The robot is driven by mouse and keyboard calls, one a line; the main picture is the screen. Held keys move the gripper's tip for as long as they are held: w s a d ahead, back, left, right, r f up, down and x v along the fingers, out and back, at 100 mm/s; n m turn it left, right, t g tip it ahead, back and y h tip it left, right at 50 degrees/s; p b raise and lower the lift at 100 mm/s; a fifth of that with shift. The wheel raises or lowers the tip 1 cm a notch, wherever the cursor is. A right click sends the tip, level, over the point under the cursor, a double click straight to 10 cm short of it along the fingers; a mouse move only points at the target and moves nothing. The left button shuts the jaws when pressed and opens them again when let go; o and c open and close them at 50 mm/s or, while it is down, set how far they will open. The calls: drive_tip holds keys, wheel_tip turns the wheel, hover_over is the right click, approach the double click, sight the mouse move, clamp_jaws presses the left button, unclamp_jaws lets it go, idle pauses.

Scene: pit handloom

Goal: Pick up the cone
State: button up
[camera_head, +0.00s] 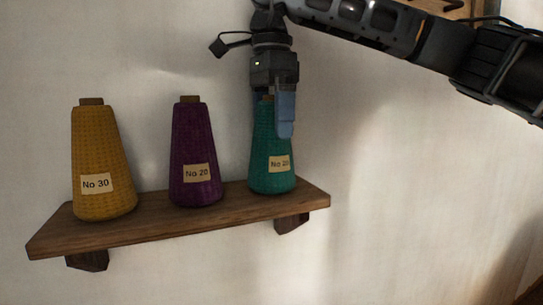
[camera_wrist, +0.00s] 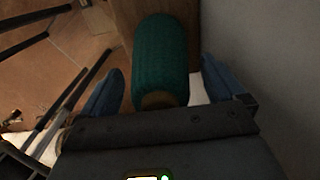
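Three yarn cones stand upright on a wooden shelf (camera_head: 235,207). The yellow cone (camera_head: 98,150), labelled No 30, is at the left. The purple cone (camera_head: 191,140), labelled No 20, is in the middle. The green cone (camera_head: 268,178), whose label also seems to read No 20, is at the right end. My gripper (camera_head: 277,122) points down over the green cone's upper part. In the wrist view the green cone (camera_wrist: 161,60) lies between the blue fingers, with a visible gap on each side. My gripper (camera_wrist: 163,92) is open. The green cone's top is partly hidden by it in the head view.
A pale wall stands close behind the shelf. The purple cone is to the left of my gripper, with a gap between. The wrist view shows a brown floor and dark thin bars (camera_wrist: 70,95) below left. The space right of the shelf is clear.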

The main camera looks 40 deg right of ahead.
drive_tip(key=c, duration=1.6)
drive_tip(key=shift+r, duration=0.1)
